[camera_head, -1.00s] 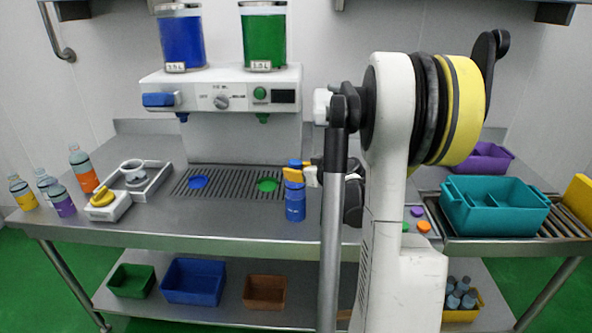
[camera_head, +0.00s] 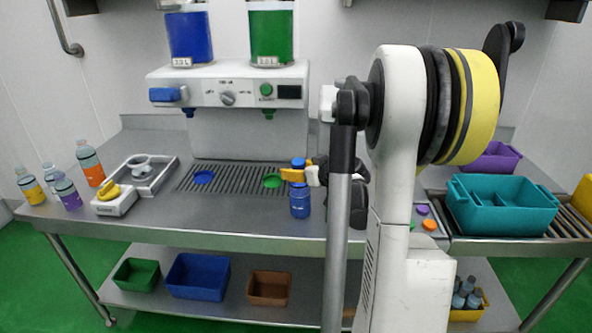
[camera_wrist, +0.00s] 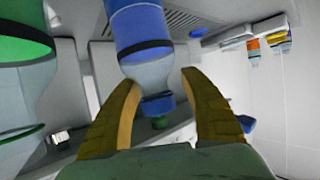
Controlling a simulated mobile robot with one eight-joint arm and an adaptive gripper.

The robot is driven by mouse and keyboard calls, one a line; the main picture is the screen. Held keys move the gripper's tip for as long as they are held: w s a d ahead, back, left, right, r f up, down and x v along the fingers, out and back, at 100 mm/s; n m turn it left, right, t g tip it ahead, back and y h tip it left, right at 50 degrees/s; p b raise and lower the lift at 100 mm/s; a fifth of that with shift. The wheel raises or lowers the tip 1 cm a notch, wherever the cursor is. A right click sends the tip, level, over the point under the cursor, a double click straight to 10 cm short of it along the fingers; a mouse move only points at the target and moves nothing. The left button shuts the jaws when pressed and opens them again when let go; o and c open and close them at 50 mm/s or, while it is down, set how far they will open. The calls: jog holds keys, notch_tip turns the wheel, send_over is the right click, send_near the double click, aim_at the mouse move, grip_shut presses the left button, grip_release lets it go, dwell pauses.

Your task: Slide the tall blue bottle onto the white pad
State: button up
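The tall blue bottle (camera_head: 300,203) stands upright on the steel table, right of the drip grate. Its blue cap (camera_head: 298,162) shows above my yellow fingers. My gripper (camera_head: 292,175) is at the bottle's neck height. In the wrist view, which is upside down, the bottle (camera_wrist: 140,25) has a black band, a clear neck and a blue cap. The neck and cap lie between the tips of my open gripper (camera_wrist: 160,82), with gaps visible at both sides. I cannot make out a white pad; my arm hides part of the table.
A green bottle-like object (camera_wrist: 22,45) is close beside in the wrist view. The dispenser (camera_head: 228,90) stands behind the grate (camera_head: 235,180). Small bottles (camera_head: 65,192) and a white-rimmed tray (camera_head: 160,180) are at left. A teal crate (camera_head: 500,222) is at right.

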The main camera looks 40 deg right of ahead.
jog(key=s+f+v, duration=0.1)
jog(key=f+v, duration=0.1)
jog(key=v, duration=1.6)
jog(key=shift+s+a+f+p, duration=0.2)
jog(key=shift+s+f+p, duration=0.05)
jog(key=shift+p, duration=0.05)
dwell(0.3)
